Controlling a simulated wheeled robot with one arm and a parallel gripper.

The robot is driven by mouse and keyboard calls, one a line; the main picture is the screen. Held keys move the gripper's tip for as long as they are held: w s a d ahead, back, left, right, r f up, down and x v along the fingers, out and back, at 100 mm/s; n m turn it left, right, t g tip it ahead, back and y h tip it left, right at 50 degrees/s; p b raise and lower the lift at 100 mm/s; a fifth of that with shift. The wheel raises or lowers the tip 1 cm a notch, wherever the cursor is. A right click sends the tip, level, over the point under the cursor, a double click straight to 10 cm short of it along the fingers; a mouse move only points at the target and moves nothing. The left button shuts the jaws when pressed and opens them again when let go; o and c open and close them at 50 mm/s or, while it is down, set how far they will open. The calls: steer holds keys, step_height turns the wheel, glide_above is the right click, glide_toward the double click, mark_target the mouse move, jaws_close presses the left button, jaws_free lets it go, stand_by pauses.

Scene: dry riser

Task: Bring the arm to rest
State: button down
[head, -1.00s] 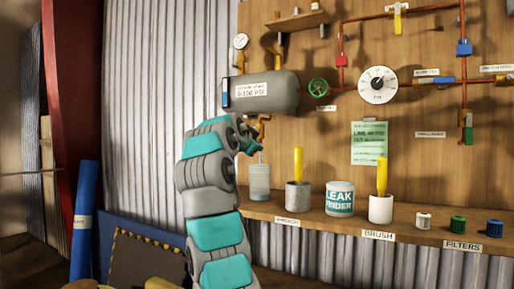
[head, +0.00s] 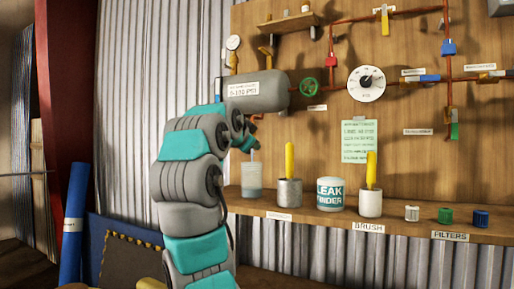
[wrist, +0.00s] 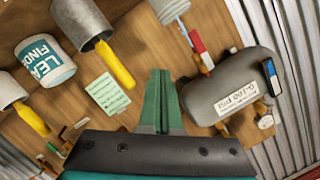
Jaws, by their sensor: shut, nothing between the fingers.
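My gripper (wrist: 161,100) shows in the wrist view with its two green fingers together and nothing between them. In the head view my gripper (head: 246,143) is partly hidden by my own wrist. It is in front of the wooden panel, below the grey tank (head: 258,92) and above the clear bottle (head: 252,178). My arm is raised and bent, with the gripper end toward the panel. I cannot tell the exact gap between the fingers and the panel.
A shelf (head: 330,221) runs under the panel. It holds a grey can (head: 289,194) with a yellow handle, a Leak Finder tub (head: 330,193), a white brush pot (head: 371,204) and small filters. Red pipes, a gauge (head: 366,83) and a green valve wheel (head: 310,87) are above. A blue roll (head: 73,222) stands left.

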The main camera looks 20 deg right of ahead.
steer(key=shift+v, duration=0.75)
steer(key=shift+f, duration=0.15)
steer(key=s+a+f+n+g+y+p, duration=0.1)
steer(key=s+f+n+g+y+p, duration=0.1)
steer(key=s+f+n, duration=0.35)
steer(key=s+a+f+n+g+y+p, duration=0.1)
steer(key=s+a+f+n+g+y, duration=0.15)
steer(key=f, duration=0.65)
steer(key=s+a+f+n+g+y+p, duration=0.1)
steer(key=s+f+n+g+p, duration=0.15)
steer(key=f+n, duration=0.35)
steer(key=s+a+f+n+g+y, duration=0.1)
steer(key=s+a+f+g, duration=0.1)
steer(key=s+f, duration=0.6)
steer(key=s+a+f+g+y+p, duration=0.1)
steer(key=s+a+f, duration=0.3)
steer(key=s+f, duration=0.4)
steer(key=s+a+f+n+g+y, duration=0.1)
steer(key=s+a+f+g+y, duration=0.2)
steer(key=s+f, duration=0.5)
steer(key=s+a, duration=0.1)
steer(key=s, duration=0.7)
steer(key=shift+s+f+n+p, duration=0.3)
steer(key=shift+s+p, duration=0.1)
